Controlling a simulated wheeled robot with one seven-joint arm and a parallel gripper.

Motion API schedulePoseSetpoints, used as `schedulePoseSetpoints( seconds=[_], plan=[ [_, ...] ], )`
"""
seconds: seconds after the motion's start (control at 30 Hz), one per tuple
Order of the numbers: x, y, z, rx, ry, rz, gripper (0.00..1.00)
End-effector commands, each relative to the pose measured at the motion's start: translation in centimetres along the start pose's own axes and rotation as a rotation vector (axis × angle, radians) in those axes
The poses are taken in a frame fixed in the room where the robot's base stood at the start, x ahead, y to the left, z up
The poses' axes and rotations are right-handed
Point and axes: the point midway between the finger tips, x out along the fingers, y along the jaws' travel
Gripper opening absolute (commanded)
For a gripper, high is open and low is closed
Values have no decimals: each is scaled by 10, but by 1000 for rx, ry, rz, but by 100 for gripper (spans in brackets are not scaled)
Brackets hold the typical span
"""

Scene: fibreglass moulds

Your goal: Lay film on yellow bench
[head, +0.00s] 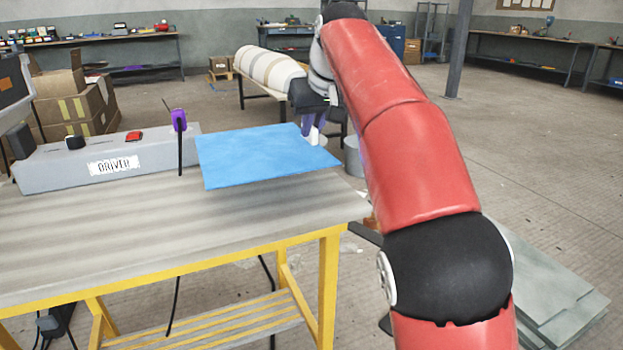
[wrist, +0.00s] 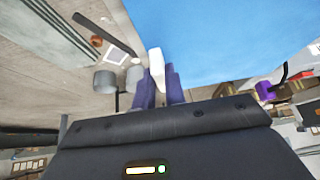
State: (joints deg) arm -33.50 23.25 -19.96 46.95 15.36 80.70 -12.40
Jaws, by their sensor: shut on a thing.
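The film is a flat blue sheet (head: 262,158) over the far right part of the yellow-legged bench (head: 110,240) in the head view. My gripper (head: 313,136) is at the sheet's far right corner, shut on a white tab there. In the wrist view the white tab (wrist: 156,68) sits between the purple fingers of my gripper (wrist: 158,88), and the blue sheet (wrist: 235,45) spreads beyond. The sheet looks level and slightly raised. I cannot tell whether any of it touches the bench top.
A long grey box labelled DRIVER (head: 110,163) stands along the bench's back edge. A purple-and-black tool (head: 179,122) hangs beside it on a cable. A wrapped white roll (head: 268,70) lies on a stand behind. The bench's front is clear.

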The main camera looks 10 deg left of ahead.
Motion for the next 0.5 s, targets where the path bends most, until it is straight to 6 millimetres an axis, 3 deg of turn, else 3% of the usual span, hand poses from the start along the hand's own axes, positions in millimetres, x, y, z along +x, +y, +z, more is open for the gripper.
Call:
schedulePoseSetpoints(
  seconds=[0.03, 0.1, 0.33, 0.5],
  plan=[
    [14, -1, 9, 0, -1, -1, 0],
    [22, 0, 14, -1, 1, -1, 0],
    [34, 0, 20, -1, 1, 0, 0],
    [55, 0, 34, -1, -1, 0, 0]
  ],
)
